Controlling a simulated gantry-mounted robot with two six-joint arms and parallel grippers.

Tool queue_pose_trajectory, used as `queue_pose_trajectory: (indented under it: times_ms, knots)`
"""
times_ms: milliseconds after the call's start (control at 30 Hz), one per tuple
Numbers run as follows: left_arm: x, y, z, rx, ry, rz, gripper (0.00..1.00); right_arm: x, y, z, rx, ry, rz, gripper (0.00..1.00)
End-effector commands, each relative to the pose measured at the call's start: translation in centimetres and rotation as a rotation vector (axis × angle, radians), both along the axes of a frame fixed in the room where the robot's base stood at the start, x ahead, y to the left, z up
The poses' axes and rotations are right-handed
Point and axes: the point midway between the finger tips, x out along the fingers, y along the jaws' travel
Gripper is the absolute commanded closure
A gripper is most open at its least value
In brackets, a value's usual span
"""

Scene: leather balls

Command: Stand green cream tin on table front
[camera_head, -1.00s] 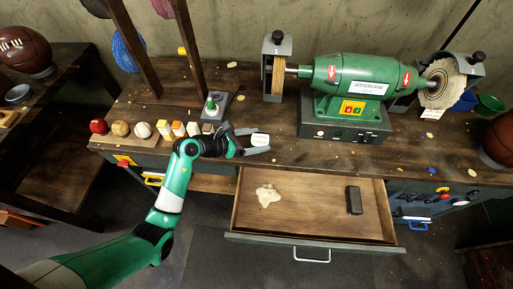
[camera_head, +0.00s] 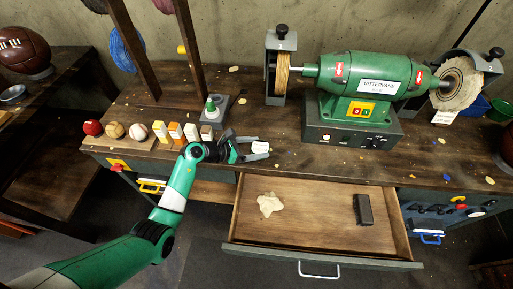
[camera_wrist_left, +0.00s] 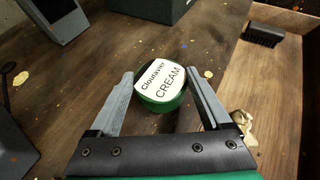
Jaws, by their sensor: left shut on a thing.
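The green cream tin (camera_wrist_left: 162,84) is a low round tin with a white lid label reading CREAM. It is upright, label up. In the head view it is a small pale spot (camera_head: 261,147) at the bench's front edge, above the open drawer. My left gripper (camera_head: 262,147) reaches over the bench from the front left. In the left wrist view its two fingers (camera_wrist_left: 160,88) lie on either side of the tin, shut on it. I cannot tell whether the tin's base touches the bench top (camera_head: 330,158). My right gripper is not in view.
The open drawer (camera_head: 318,256) below holds a pale cloth (camera_head: 269,204) and a dark brush (camera_head: 363,209). A green bench grinder (camera_head: 365,80) stands behind.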

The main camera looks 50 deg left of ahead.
Motion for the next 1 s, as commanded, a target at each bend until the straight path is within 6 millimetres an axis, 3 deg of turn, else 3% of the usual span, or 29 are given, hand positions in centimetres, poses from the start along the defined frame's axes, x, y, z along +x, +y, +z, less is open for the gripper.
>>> queue_pose_trajectory:
  times_ms: [33, 67, 133, 467, 567, 800, 1000]
  knots:
    - [0.0, 0.0, -0.3, 0.000, 0.000, 0.000, 0.81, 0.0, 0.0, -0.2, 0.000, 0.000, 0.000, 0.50]
    - [0.0, 0.0, -0.2, 0.000, 0.001, 0.000, 0.15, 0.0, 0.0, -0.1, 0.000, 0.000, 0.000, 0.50]
    - [0.0, 0.0, -0.2, 0.000, 0.001, 0.000, 0.02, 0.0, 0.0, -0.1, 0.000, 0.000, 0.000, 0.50]
    - [-0.1, 0.0, 0.4, 0.000, 0.000, 0.001, 0.00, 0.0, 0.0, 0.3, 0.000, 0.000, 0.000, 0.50]
    - [-1.4, 0.4, 1.1, -0.001, 0.001, 0.003, 0.00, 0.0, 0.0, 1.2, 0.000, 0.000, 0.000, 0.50]
    - [-6.5, 1.9, 3.8, -0.001, 0.001, 0.006, 0.00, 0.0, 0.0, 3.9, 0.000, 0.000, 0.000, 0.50]
    - [-9.6, 2.7, 5.2, -0.001, 0.000, 0.003, 0.00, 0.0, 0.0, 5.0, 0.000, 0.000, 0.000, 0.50]
